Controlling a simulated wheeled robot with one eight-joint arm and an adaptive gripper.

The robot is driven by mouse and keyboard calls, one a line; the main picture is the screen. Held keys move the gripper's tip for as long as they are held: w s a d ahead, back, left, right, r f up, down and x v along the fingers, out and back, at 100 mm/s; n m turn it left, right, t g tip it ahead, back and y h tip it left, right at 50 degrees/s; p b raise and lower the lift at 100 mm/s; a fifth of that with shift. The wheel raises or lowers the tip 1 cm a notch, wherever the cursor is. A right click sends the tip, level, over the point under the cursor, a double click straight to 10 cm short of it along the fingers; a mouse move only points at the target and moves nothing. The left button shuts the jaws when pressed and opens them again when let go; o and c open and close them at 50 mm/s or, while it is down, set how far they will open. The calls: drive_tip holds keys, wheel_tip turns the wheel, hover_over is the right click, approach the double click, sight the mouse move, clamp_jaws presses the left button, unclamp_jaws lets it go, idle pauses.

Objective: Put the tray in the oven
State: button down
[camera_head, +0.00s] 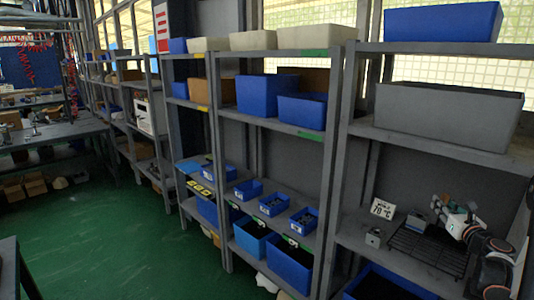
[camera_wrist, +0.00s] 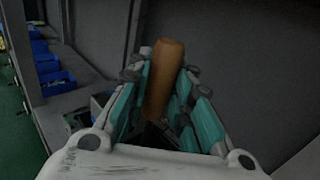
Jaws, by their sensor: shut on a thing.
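My gripper (camera_head: 454,222) is at the lower right shelf, over a black wire rack (camera_head: 428,250). In the wrist view, the teal-lined fingers of my gripper (camera_wrist: 162,105) are shut around an upright brown cylindrical handle (camera_wrist: 165,70). What the handle joins is mostly hidden between the fingers; a dark part shows at its base. A small grey metal block (camera_head: 417,221) shows just left of my gripper in the head view; I cannot tell whether it joins the handle.
A sign reading 78 °C (camera_head: 382,209) and a small grey box (camera_head: 373,237) stand left of the rack. A large grey bin (camera_head: 448,112) sits on the shelf above. Shelf posts (camera_head: 335,160) stand to the left. Open green floor (camera_head: 110,240) lies further left.

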drive_tip(key=w+a+y, duration=0.1)
drive_tip(key=w+a, duration=0.2)
drive_tip(key=a, duration=0.9)
drive_tip(key=w+a, duration=0.2)
drive_tip(key=a, duration=0.9)
drive_tip(key=s+a, duration=0.2)
drive_tip(key=a, duration=0.8)
drive_tip(key=s+a+n+y, duration=0.1)
drive_tip(key=s+a, duration=0.1)
drive_tip(key=a, duration=0.9)
drive_tip(key=shift+r, duration=0.2)
drive_tip(key=shift+a+n+y, duration=0.1)
drive_tip(key=shift+n+y, duration=0.2)
